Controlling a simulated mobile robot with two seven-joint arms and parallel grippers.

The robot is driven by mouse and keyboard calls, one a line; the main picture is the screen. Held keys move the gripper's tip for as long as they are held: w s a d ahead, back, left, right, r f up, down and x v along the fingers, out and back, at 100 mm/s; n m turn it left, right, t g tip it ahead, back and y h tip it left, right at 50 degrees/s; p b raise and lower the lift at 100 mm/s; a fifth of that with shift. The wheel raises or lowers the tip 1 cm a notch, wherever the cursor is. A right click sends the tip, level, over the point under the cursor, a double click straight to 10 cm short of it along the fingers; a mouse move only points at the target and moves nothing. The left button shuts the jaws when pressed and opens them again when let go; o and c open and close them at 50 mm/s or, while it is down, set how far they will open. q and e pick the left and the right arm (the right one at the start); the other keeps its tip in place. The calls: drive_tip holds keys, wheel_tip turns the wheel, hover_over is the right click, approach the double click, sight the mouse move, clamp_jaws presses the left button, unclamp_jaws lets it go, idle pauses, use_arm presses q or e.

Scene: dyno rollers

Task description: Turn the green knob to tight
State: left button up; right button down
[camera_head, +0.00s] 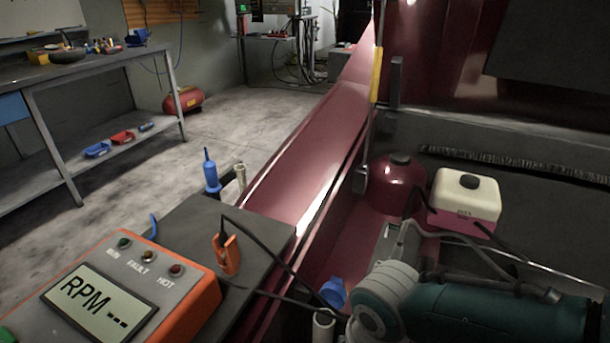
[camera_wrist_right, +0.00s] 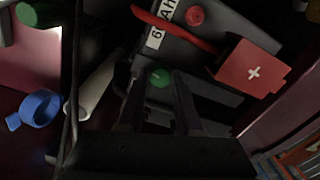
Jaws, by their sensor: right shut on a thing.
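The green knob (camera_wrist_right: 160,77) shows in the right wrist view, on the black battery block (camera_wrist_right: 205,62) with a white label. My right gripper (camera_wrist_right: 159,92) has its two dark fingers on either side of the knob and is shut on it. The fingers hide part of the knob and what lies beneath it. I cannot read any tight mark. In the head view I cannot see the green knob or the right fingertips. My left gripper is not in view.
In the wrist view, a red knob (camera_wrist_right: 195,15), a red strip (camera_wrist_right: 175,29) and a red cover with a plus sign (camera_wrist_right: 250,69) are near. A blue ring (camera_wrist_right: 40,109) lies left. In the head view, an orange RPM meter (camera_head: 170,292) stands front left and a white-topped tank (camera_head: 466,194) right.

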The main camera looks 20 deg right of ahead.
drive_tip(key=shift+n, duration=1.5)
drive_tip(key=c, duration=0.6)
unclamp_jaws()
